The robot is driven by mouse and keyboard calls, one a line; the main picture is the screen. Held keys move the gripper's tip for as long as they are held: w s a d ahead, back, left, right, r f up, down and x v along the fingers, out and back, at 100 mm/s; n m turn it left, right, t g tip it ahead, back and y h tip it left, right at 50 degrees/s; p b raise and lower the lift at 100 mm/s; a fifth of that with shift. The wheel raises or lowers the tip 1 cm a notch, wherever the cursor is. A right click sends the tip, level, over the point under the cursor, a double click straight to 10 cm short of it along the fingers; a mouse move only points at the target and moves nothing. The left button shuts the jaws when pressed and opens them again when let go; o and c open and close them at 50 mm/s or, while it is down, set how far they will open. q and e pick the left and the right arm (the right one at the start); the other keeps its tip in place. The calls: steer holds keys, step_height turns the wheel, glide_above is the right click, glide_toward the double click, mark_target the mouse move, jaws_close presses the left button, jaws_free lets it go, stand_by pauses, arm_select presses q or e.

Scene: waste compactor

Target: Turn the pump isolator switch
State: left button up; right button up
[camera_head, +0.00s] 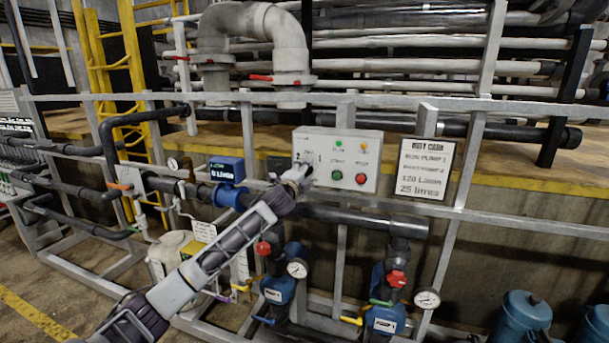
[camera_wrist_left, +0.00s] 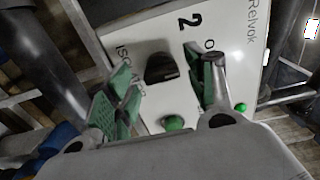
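The pump control box (camera_head: 350,160) is a light grey panel on the frame, with a green and an orange lamp above a green and a red button. The isolator switch (camera_wrist_left: 160,68) is a black rotary knob on this panel in the left wrist view; my gripper hides most of it in the head view. My left gripper (camera_head: 301,172) is in front of the panel's left side. In the left wrist view its green-padded fingers (camera_wrist_left: 165,95) are spread apart, with the knob seen between and beyond them. Contact with the knob cannot be told. My right gripper is out of view.
A duty card sign (camera_head: 424,168) hangs right of the box. A blue flow meter (camera_head: 226,169) is on the pipe to the left. Pipes, red-handled valves (camera_head: 397,279) and gauges (camera_head: 427,298) lie below. Blue pumps (camera_head: 522,316) stand at lower right.

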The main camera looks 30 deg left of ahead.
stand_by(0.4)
arm_select(q)
steer(key=v, duration=1.2)
stand_by(0.8)
stand_by(0.5)
